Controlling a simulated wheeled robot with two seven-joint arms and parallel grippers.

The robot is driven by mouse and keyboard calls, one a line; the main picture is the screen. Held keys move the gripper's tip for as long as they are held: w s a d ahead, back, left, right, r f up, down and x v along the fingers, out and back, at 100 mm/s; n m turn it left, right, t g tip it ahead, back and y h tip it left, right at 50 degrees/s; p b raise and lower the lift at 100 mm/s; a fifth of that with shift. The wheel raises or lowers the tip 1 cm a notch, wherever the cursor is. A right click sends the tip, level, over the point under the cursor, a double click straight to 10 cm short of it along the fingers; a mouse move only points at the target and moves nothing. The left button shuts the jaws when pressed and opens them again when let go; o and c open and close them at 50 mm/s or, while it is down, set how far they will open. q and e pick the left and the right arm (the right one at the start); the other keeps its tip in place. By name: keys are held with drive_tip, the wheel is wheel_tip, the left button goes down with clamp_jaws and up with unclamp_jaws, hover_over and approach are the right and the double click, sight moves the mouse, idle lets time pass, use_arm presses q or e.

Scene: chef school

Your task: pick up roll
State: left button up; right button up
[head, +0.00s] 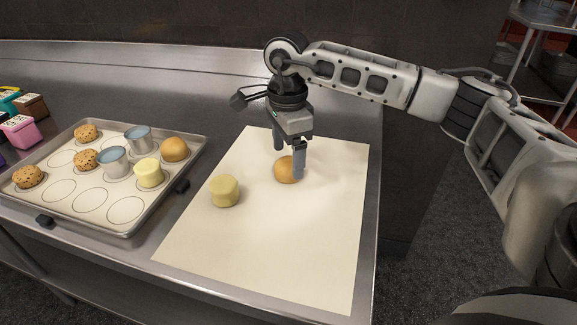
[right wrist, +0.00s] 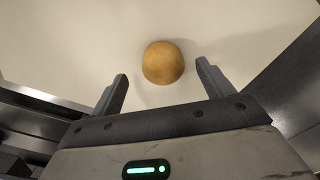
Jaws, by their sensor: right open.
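The roll (head: 284,170) is a round golden-brown bun on the cream sheet (head: 330,240). In the head view my right gripper (head: 289,160) points down at it, and one finger hides part of its right side. In the right wrist view the roll (right wrist: 163,63) lies just ahead of the open fingertips of my right gripper (right wrist: 161,72), roughly centred, with space on both sides. Nothing is held. A second brown roll (head: 174,149) sits on the metal tray. My left gripper is not in view.
A pale yellow cylinder (head: 225,191) stands on the sheet, left of the roll. The tray (head: 92,221) at left holds cookies, metal cups (head: 116,162) and another yellow cylinder (head: 148,173). Coloured boxes (head: 20,131) stand at the far left. The sheet's front part is clear.

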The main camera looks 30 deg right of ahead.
sight(286, 160)
drive_tip(key=shift+w+f, duration=0.2)
drive_tip(key=shift+f, duration=1.55)
drive_tip(key=shift+a, duration=0.1)
drive_tip(key=shift+c, duration=0.3)
drive_tip(key=c, duration=1)
drive_tip(key=shift+r, duration=0.1)
